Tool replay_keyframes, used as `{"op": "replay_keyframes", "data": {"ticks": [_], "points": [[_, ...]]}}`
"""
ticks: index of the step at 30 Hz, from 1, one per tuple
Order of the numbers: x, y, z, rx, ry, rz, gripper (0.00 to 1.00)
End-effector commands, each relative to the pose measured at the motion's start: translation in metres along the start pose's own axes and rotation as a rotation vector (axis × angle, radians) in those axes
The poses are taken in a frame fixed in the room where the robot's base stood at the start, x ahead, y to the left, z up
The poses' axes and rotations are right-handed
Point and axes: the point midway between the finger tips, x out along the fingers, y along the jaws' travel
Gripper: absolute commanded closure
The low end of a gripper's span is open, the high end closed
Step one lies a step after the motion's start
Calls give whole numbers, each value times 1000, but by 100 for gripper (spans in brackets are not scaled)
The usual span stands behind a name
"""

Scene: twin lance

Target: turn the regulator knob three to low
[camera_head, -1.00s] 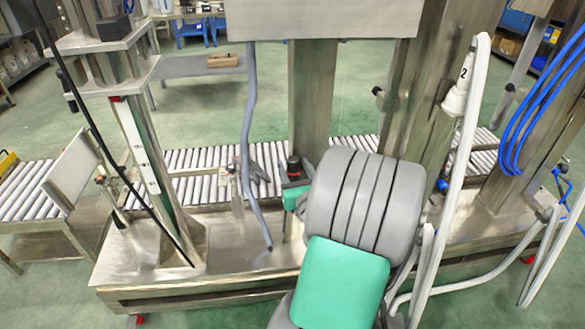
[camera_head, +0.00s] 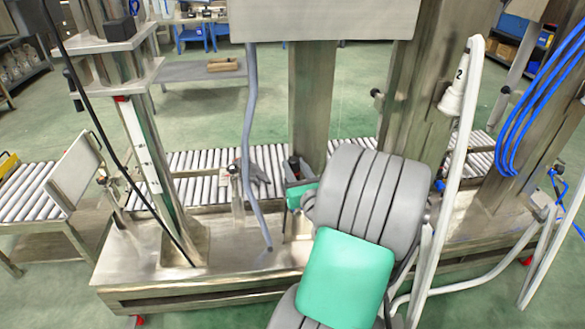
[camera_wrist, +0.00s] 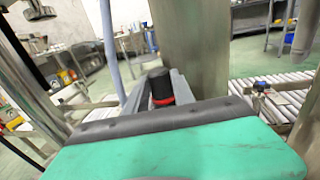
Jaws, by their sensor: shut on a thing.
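A black regulator knob with a red ring at its base (camera_wrist: 160,88) stands between the grey fingers of my gripper (camera_wrist: 164,92) in the wrist view. In the head view the knob's dark top (camera_head: 293,164) shows above the fingers of my gripper (camera_head: 298,184), just left of my grey wrist. My gripper is shut on this knob. No number on the knob can be read, and its lower part and any marks around it are hidden.
Another regulator (camera_head: 233,171) stands left of my gripper, beside a hanging grey hose (camera_head: 249,150). A roller conveyor (camera_head: 200,162) runs behind the metal base (camera_head: 150,265). A white hose with a fitting marked 2 (camera_head: 455,92) hangs close on the right.

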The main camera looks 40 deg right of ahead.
Motion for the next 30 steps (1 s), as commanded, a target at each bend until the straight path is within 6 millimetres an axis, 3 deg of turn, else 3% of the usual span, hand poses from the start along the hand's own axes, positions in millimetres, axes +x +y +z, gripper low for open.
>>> {"op": "replay_keyframes", "data": {"ticks": [9, 18, 19, 26, 30], "points": [[-1, -2, 2, 0, -4, 214, 100], [-1, -1, 0, -2, -4, 224, 100], [-2, -1, 0, -2, -4, 224, 68], [-2, -4, 1, -3, -4, 217, 49], [-2, -6, 1, -3, -5, 212, 48]]}}
